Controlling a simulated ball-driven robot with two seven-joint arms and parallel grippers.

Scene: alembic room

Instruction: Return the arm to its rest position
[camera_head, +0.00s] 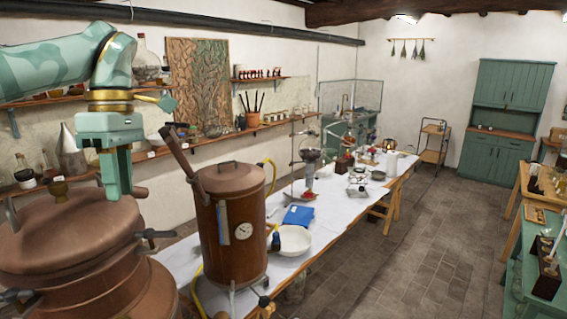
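My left arm (50,68) comes in from the upper left, pale green with brass-coloured rings. Its forearm bends down at the wrist. My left gripper (116,178) points down, in front of the wall shelves and above the rounded copper still (62,235) at the lower left. Its fingers overlap from this side, so I cannot tell whether they are apart or together. I see no object held in it. My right arm and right gripper are not in view.
A tall copper boiler (233,225) with a dial and a slanted handle stands just right of the gripper. A long white-covered table (335,212) bears a white bowl (290,241), a blue item (298,215) and glassware. Tiled floor (430,260) lies open to the right.

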